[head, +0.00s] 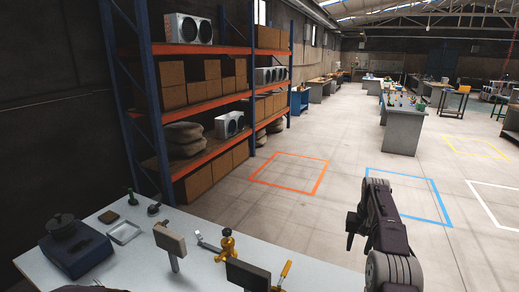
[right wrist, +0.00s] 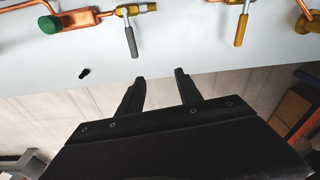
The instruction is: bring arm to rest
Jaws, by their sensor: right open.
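My right gripper (head: 352,232) is raised at the right of the head view, beyond the right end of the grey workbench (head: 308,278). In the right wrist view my right gripper (right wrist: 158,76) has its two dark fingers apart with nothing between them. Its fingertips point toward the bench edge, and the bench surface (right wrist: 160,52) lies beyond them. My left gripper does not show in the head view.
The bench holds a dark machine (head: 76,246), a tray (head: 124,232), an upright panel (head: 170,243) and a yellow fitting (head: 226,244). Copper piping (right wrist: 78,18) and a small black part (right wrist: 84,73) show by wrist.

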